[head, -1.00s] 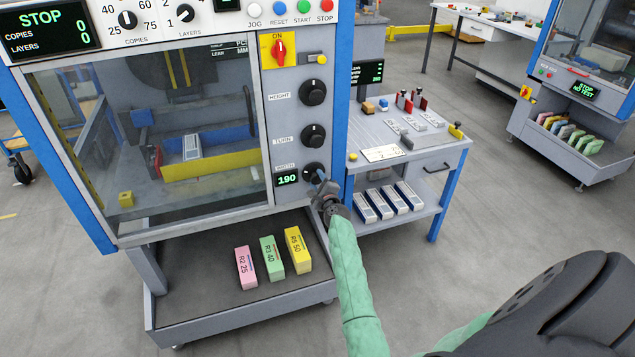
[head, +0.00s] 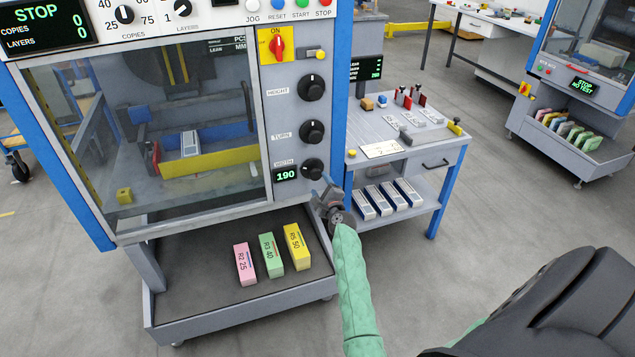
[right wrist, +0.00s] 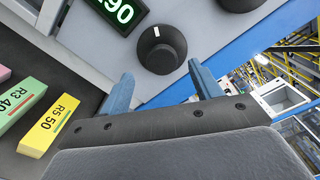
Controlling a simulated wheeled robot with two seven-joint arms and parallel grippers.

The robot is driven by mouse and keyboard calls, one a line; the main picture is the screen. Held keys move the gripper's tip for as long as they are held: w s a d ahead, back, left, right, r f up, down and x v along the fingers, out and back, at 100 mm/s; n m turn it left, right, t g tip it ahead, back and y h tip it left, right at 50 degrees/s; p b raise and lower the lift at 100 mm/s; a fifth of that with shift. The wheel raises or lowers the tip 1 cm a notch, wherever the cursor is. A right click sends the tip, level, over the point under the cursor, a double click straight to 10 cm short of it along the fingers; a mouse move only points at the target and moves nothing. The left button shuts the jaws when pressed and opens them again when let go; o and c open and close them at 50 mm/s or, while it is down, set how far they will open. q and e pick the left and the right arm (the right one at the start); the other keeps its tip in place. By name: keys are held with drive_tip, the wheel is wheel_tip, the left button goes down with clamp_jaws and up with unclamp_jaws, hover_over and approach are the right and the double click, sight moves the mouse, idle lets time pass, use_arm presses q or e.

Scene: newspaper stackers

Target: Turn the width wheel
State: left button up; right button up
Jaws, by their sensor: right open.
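The width wheel (head: 313,169) is a black knob at the bottom of the stacker's knob column. The width display (head: 286,174) beside it reads 190. In the right wrist view the wheel (right wrist: 161,49) shows a white mark at its upper left. My right gripper (head: 324,188) is just below and right of the wheel. Its two blue fingers are spread apart in the right wrist view (right wrist: 161,82), with the wheel beyond their tips and nothing between them. My left gripper does not show.
Above the width wheel are the turn knob (head: 312,132) and the height knob (head: 311,87). Pink, green and yellow blocks lie on the tray (head: 200,315) below. A side table (head: 440,148) with tools stands close on the right. Open floor lies beyond it.

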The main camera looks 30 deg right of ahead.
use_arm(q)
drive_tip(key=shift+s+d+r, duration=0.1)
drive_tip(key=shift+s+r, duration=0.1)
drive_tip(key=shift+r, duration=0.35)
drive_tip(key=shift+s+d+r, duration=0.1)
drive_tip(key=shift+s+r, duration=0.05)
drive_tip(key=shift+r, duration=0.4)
use_arm(e)
drive_tip(key=v, duration=0.2)
drive_tip(key=shift+s+a, duration=0.1)
drive_tip(key=shift+s, duration=0.2)
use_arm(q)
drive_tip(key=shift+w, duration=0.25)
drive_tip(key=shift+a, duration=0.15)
